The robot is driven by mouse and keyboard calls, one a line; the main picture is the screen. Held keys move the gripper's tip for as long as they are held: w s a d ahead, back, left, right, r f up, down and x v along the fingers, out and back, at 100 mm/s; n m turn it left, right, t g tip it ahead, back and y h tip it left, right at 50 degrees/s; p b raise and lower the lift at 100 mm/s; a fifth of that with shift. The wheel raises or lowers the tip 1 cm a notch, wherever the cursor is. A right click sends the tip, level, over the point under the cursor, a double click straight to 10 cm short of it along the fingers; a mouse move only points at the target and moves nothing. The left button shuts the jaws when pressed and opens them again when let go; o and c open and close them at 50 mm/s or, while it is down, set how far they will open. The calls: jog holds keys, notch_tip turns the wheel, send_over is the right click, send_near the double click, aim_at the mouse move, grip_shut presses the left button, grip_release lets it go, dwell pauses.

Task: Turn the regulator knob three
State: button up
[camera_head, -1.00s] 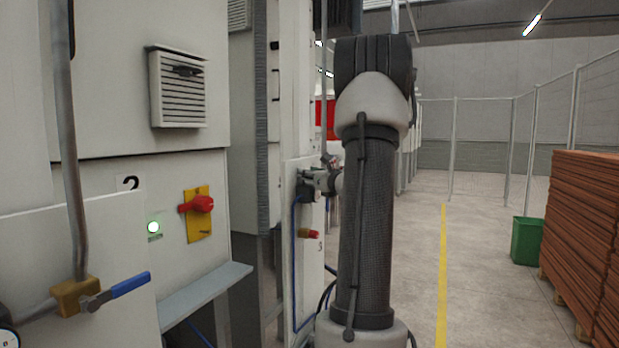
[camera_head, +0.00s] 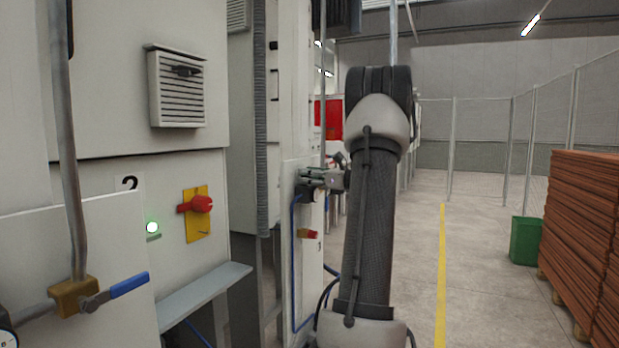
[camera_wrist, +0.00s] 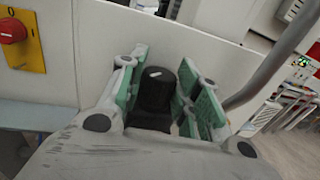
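The regulator knob (camera_wrist: 157,88) is black with a white mark on top. It stands between the two green-padded fingers of my gripper (camera_wrist: 160,92) in the wrist view. The fingers are spread on either side of it, and a gap shows on the right. Contact on the left cannot be made out. In the head view my gripper (camera_head: 312,178) is small, at the white machine post (camera_head: 290,240), beside a dark fitting (camera_head: 307,194). No readable number shows on the knob.
A red and yellow fitting (camera_head: 308,234) and a blue hose (camera_head: 294,270) are just below my gripper. A red switch (camera_head: 201,204) and a blue-handled valve (camera_head: 128,285) are at left. A grey pipe (camera_wrist: 265,75) runs right of the fingers.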

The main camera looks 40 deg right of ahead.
jog(key=shift+o, duration=0.7)
jog(key=shift+s, duration=0.2)
jog(key=v, duration=1.1)
jog(key=shift+s, duration=0.25)
jog(key=shift+d, duration=0.1)
